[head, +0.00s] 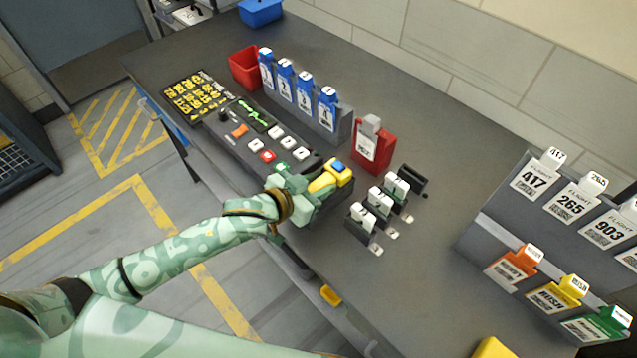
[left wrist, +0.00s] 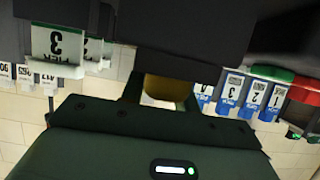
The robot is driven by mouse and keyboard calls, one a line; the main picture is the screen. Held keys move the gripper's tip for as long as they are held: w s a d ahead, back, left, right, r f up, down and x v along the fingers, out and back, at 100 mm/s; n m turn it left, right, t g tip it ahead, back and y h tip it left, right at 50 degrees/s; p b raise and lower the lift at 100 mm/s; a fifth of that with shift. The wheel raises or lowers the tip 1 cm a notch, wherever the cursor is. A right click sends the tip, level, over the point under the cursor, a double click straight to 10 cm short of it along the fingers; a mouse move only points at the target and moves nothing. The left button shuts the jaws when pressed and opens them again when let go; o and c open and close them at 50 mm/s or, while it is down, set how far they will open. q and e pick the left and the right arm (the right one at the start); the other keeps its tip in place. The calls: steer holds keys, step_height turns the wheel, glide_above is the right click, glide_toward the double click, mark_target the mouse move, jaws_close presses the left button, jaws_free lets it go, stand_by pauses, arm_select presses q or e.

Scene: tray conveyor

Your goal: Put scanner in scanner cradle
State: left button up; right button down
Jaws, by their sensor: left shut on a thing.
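The scanner (head: 335,174), yellow with a blue top, is near the front edge of the counter. My left gripper (head: 303,194) is shut on it from the left side. A dark block (head: 334,201), which looks like the scanner cradle, shows just below and beside the scanner. I cannot tell whether the scanner is seated in it or held just above. In the left wrist view a bit of yellow, likely the scanner (left wrist: 166,90), shows in the middle; dark shapes hide the rest. My right gripper is not in view.
A button panel (head: 262,135) lies left of the scanner. Blue tag holders (head: 305,92) and a red holder (head: 371,150) stand behind it. White-topped tags in slots (head: 372,210) stand close on the right. A flight-tag rack (head: 500,230) is farther right, with bare counter between.

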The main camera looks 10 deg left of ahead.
arm_select(q)
steer(key=o, duration=1.1)
steer(key=shift+o, duration=0.2)
steer(key=shift+s+a+r, duration=0.2)
steer(key=shift+s+r, duration=0.05)
steer(key=p+v, duration=0.3)
steer(key=v, duration=0.8)
steer(key=shift+s+a, duration=0.1)
